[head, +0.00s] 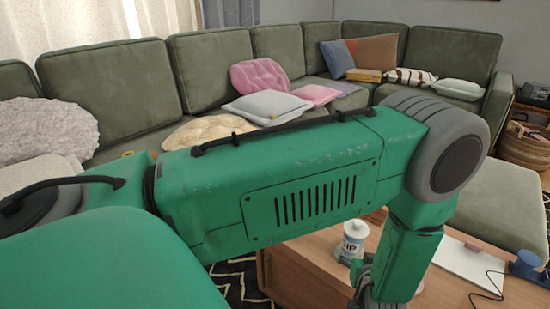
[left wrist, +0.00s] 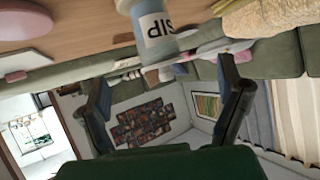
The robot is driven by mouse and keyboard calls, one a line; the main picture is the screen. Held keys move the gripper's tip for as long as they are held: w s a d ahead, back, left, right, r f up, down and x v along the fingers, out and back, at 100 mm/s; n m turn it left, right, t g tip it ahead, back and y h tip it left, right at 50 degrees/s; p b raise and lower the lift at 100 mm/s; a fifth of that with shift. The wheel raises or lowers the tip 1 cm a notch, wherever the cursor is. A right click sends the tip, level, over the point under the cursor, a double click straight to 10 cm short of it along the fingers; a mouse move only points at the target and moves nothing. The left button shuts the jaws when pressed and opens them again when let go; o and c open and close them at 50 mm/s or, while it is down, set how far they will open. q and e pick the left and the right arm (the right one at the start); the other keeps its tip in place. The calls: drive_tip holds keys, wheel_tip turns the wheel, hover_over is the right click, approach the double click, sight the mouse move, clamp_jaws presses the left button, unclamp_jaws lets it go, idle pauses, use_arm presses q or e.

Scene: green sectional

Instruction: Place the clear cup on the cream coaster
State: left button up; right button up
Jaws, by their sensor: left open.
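A clear cup (head: 352,240) with a white band lettered "SIP" and a pale top stands upright on the wooden coffee table. It also shows upside down at the top middle of the left wrist view (left wrist: 155,28). My left gripper (head: 368,290) hangs from the green arm beside the cup, partly cut off by the frame. In the left wrist view its two fingers (left wrist: 163,72) are spread wide, with the cup beyond the gap and nothing held. I cannot make out a cream coaster. My right gripper is not in view.
The coffee table (head: 290,270) also bears a white board (head: 470,263) and a blue object with a cable (head: 525,265). A pink round thing (left wrist: 25,27) lies on it. My arm covers much of the middle. A green sectional (head: 200,75) with cushions stands behind.

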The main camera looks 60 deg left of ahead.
use_arm(q)
drive_tip(key=s+f+m+g+h, duration=0.1)
drive_tip(key=s+m+g+h, duration=0.1)
drive_tip(key=s, duration=0.8)
drive_tip(key=s+d+f+m+g+h, duration=0.1)
drive_tip(key=s+f+m+g+h, duration=0.1)
drive_tip(key=s, duration=0.8)
drive_tip(key=s+f+m+g+h, duration=0.2)
drive_tip(key=s+m+g+h, duration=0.1)
drive_tip(key=s, duration=0.8)
drive_tip(key=shift+d+f+m+g+h, duration=0.25)
drive_tip(key=shift+m+g+h, duration=0.15)
drive_tip(key=shift+m+h, duration=0.5)
